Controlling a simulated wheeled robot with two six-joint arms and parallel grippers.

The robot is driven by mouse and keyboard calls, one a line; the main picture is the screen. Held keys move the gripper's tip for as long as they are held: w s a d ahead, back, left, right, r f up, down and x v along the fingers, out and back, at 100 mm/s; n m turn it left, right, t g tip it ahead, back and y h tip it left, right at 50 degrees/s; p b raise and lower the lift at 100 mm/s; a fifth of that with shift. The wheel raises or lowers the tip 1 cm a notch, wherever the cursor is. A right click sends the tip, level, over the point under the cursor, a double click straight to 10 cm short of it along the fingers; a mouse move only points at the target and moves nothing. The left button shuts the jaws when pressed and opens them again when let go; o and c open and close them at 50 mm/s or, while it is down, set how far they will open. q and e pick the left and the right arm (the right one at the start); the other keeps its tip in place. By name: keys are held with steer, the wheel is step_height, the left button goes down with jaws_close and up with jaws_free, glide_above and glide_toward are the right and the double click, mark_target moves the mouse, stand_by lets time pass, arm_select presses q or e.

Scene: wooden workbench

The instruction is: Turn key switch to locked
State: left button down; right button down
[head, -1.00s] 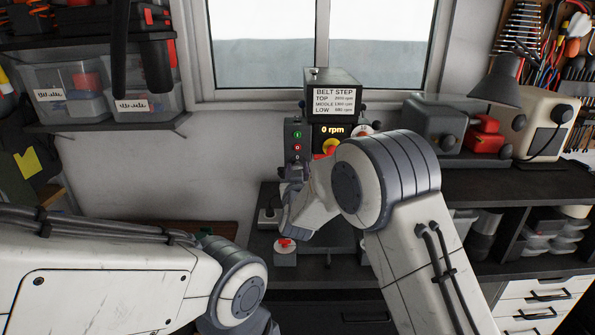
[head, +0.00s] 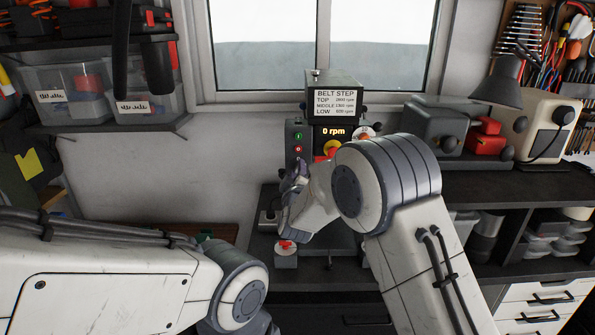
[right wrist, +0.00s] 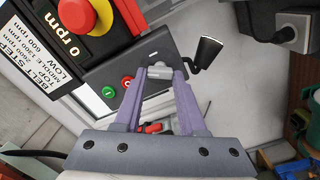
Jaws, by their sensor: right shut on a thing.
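In the right wrist view the switch panel (right wrist: 112,78) shows both buttons and a short white mark. My right gripper (right wrist: 160,75) is shut on a small grey metal key piece (right wrist: 158,71) at the panel. The key's slot and exact angle are hidden. In the head view my right gripper (head: 300,172) is at the lower part of the box, partly hidden by its own wrist. My left gripper is out of view; only its arm shows.
A red emergency knob on yellow (right wrist: 95,15) sits beside the display. A black-handled lever (right wrist: 205,52) stands close to my right fingers. A small box with a red top (head: 286,252) is on the bench below. A window (head: 390,45) is behind.

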steer(key=n+p, duration=0.1)
steer(key=n, duration=0.5)
steer(key=shift+f, duration=0.1)
steer(key=shift+n, duration=0.3)
stand_by(0.3)
steer(key=shift+c, duration=2.4)
jaws_free()
steer(key=shift+s+a+f, duration=0.1)
steer(key=shift+s, duration=0.4)
steer(key=s+b, duration=0.4)
steer(key=s, duration=0.5)
steer(key=shift+s, duration=0.25)
